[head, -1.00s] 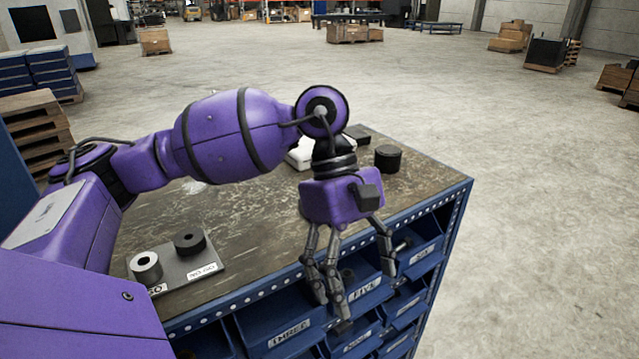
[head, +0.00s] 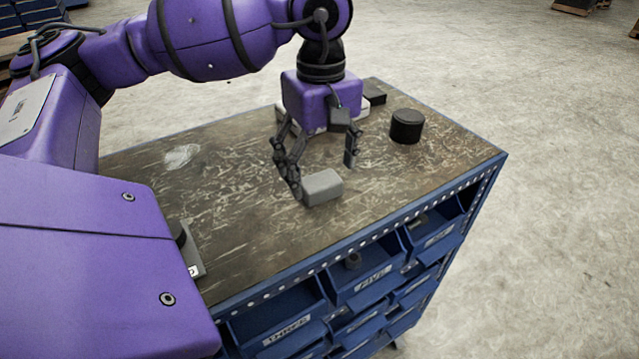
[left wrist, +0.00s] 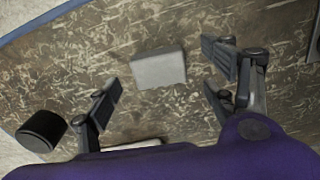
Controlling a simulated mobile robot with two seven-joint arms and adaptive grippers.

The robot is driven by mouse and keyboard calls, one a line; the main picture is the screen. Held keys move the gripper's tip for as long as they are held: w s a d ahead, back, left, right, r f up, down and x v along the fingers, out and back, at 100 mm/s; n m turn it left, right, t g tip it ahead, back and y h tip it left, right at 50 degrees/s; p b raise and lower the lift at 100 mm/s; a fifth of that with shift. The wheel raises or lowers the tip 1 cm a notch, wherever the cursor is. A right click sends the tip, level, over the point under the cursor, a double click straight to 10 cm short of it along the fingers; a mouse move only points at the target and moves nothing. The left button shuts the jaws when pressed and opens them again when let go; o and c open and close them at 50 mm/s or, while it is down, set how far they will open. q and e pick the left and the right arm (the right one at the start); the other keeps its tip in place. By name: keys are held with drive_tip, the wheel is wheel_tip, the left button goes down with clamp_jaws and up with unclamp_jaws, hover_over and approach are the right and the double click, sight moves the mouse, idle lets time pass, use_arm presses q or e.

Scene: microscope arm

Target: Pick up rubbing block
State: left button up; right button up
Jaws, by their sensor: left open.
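The rubbing block, seemingly the small grey block (head: 322,187), lies on the worn bench top (head: 240,225) near its front edge. It also shows in the left wrist view (left wrist: 158,69), ahead of the gripper and roughly midway between the fingers. My left gripper (head: 322,172) is open with its fingers pointing down, just behind and above the block. Its spread fingers also show in the left wrist view (left wrist: 168,85), with nothing between them. I cannot tell whether any finger touches the block. My right gripper is not in view.
A black cylinder (head: 406,126) stands right of the gripper, with a dark block (head: 375,94) behind it. A white object (head: 364,105) is partly hidden behind the gripper. Blue bins (head: 365,285) sit below the bench's front edge. The bench top left of the gripper is mostly clear.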

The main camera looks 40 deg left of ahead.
sight(320, 180)
use_arm(q)
drive_tip(key=shift+w+f, duration=0.15)
drive_tip(key=shift+f, duration=1.65)
drive_tip(key=shift+a, duration=0.1)
drive_tip(key=c, duration=1.4)
